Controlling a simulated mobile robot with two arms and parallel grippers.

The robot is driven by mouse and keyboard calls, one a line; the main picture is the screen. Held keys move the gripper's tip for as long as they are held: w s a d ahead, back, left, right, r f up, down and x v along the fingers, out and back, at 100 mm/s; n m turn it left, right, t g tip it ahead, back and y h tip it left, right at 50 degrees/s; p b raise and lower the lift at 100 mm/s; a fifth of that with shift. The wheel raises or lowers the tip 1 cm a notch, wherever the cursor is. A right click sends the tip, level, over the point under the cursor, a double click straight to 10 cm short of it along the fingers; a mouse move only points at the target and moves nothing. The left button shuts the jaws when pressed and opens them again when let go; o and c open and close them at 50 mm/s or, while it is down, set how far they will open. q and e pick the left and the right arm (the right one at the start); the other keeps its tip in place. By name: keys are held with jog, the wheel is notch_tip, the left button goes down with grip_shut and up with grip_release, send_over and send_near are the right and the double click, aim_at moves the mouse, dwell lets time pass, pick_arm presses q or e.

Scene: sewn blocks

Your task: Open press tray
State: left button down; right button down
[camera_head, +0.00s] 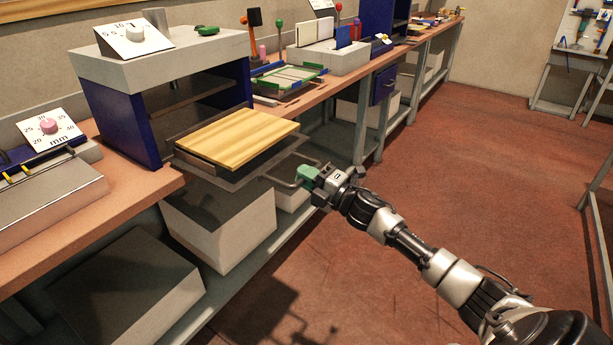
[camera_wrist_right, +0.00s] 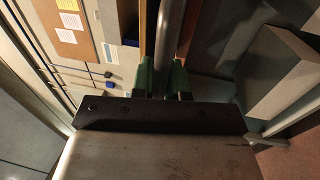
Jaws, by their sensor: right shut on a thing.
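The press (camera_head: 150,90) is a blue and grey housing on the workbench, with an open front. Its grey metal tray (camera_head: 240,181) sticks out of the opening over the bench's front edge, and a striped wooden board (camera_head: 237,138) lies on it. A bent metal handle (camera_head: 279,183) is at the tray's front right. My right gripper (camera_head: 309,174) has green fingertips and is shut on this handle. The right wrist view shows the handle bar (camera_wrist_right: 168,40) between the green fingers (camera_wrist_right: 162,78). My left gripper is in neither view.
White boxes (camera_head: 225,220) stand on the shelf under the bench. A dial unit (camera_head: 48,130) is to the left on the bench. A green-edged frame (camera_head: 288,78) and other fixtures stand to the right. The red floor (camera_head: 440,150) to the right is clear.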

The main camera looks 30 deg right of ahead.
jog(key=c, duration=1.3)
grip_release()
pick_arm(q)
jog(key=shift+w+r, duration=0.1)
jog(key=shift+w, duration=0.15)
pick_arm(e)
jog(key=shift+o, duration=0.9)
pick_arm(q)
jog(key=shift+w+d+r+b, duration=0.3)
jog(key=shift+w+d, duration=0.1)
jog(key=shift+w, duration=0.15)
pick_arm(e)
jog(key=v, duration=1)
jog(key=shift+s+d, duration=0.15)
jog(key=shift+s, duration=0.2)
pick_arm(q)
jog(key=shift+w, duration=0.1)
